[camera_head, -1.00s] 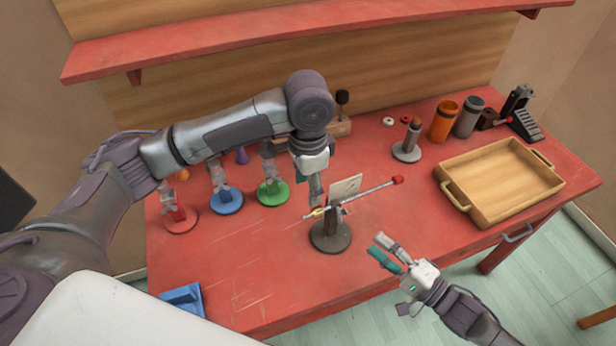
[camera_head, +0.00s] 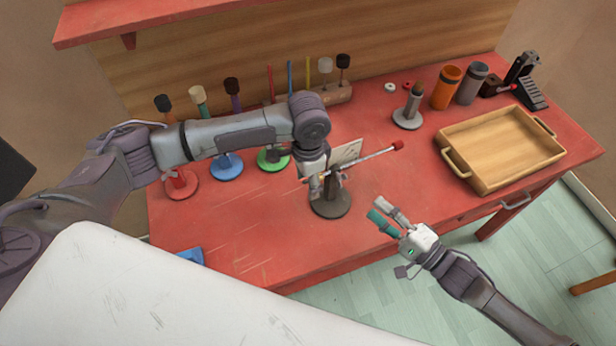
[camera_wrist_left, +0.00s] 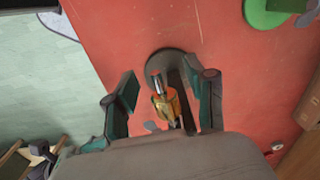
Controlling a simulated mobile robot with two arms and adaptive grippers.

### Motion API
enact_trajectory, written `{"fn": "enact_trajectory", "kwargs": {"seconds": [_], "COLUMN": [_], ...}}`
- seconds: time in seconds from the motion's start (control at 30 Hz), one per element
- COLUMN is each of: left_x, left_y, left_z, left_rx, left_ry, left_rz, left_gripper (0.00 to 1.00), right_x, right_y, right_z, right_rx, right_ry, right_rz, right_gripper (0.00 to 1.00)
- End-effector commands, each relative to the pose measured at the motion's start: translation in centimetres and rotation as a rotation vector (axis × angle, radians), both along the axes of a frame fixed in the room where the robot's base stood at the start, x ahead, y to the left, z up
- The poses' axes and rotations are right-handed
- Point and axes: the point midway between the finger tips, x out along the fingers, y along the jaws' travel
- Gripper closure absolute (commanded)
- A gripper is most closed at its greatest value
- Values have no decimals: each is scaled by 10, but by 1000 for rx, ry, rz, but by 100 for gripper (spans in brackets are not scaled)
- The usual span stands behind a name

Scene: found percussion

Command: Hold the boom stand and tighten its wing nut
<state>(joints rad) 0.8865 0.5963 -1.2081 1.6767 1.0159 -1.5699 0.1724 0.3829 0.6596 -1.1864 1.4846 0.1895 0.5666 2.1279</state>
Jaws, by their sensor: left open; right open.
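The boom stand has a round dark base (camera_head: 331,204), a dark post and a thin slanted boom (camera_head: 365,158) with a red tip. My left gripper (camera_head: 316,192) is open at the stand's post, with its fingers pointing down. In the left wrist view its two fingers (camera_wrist_left: 163,80) stand either side of the post and a brass-coloured piece (camera_wrist_left: 173,106), with gaps visible. I cannot tell whether that piece is the wing nut. The stand's base (camera_wrist_left: 163,60) lies beyond the fingertips. My right gripper (camera_head: 384,214) is open and empty, right of the stand near the table's front edge.
A wooden tray (camera_head: 457,165) stands at the right. Red (camera_head: 180,184), blue (camera_head: 228,168) and green (camera_head: 270,160) stands are left of the boom stand. A pale card (camera_head: 346,154) is behind it.

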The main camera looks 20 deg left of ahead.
Motion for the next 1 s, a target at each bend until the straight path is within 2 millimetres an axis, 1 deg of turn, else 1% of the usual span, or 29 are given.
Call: {"fn": "enact_trajectory", "kwargs": {"seconds": [0.03, 0.07, 0.3, 0.37, 0.4, 1.0], "left_x": [0, 0, 0, 0, 0, 0], "left_y": [0, 0, 0, 0, 0, 0], "left_z": [0, 0, 0, 0, 0, 1], "left_rx": [0, 0, -1, -1, -1, -1], "left_ry": [0, 0, 1, 1, 1, -1], "left_rz": [0, 0, 0, 0, 0, 0], "left_gripper": [45, 48, 88, 98, 100, 100], "right_x": [0, 0, 0, 0, 0, 0], "right_y": [0, 0, 0, 0, 0, 0], "right_z": [0, 0, 0, 0, 0, 0], "right_rx": [0, 0, 0, 0, 0, 0], "right_ry": [0, 0, 0, 0, 0, 0], "right_rz": [0, 0, 0, 0, 0, 0], "right_gripper": [58, 58, 58, 58, 58, 58]}}
